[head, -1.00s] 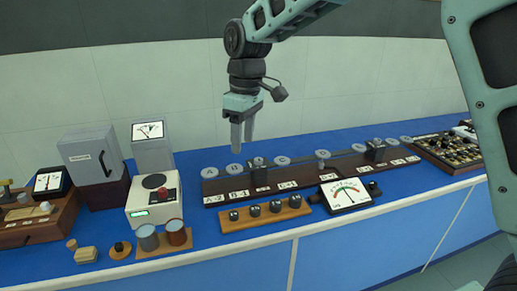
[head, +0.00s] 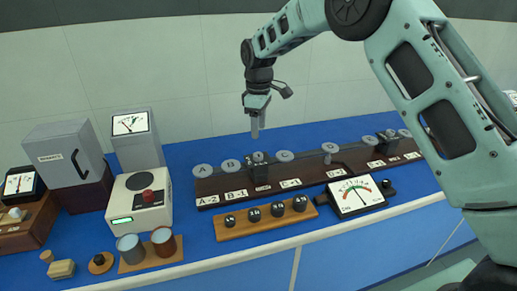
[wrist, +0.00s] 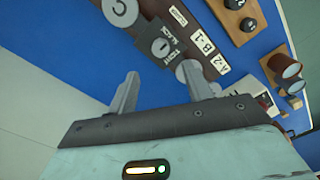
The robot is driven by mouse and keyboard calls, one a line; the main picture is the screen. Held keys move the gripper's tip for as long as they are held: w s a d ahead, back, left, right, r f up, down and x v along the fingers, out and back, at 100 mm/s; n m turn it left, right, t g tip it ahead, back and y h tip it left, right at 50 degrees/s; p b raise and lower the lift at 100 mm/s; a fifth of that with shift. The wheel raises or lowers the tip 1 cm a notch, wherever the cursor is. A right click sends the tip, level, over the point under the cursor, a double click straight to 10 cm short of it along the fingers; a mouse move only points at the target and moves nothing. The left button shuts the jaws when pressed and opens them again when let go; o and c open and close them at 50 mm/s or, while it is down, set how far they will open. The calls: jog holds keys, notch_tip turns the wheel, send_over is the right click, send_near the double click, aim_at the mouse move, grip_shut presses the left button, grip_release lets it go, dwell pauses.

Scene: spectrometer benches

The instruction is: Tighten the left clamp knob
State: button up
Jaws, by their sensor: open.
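The left clamp (head: 261,176) is a dark block on the long dark brown rail (head: 225,187). Its round grey knob (head: 258,157) is on top. In the wrist view the left clamp knob (wrist: 160,46) shows from above as a grey disc with a dark mark, on a dark block with small labels. My gripper (head: 255,130) hangs above and behind the rail, fingers pointing down, clear of the knob. In the wrist view my gripper (wrist: 172,85) has its two fingers apart with nothing between them; the knob lies beyond the fingertips.
Lettered grey discs, such as disc A (head: 203,171), stand along the rail beside the knob. A second clamp (head: 388,143) sits farther right. In front are a wooden strip with several black knobs (head: 226,232) and a meter (head: 356,196). Grey boxes (head: 62,150) stand left.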

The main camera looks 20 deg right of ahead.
aim_at(258, 154)
notch_tip(258, 154, down, 10)
jog(key=shift+r+p, duration=0.25)
jog(key=shift+p, duration=0.65)
jog(key=c, duration=1)
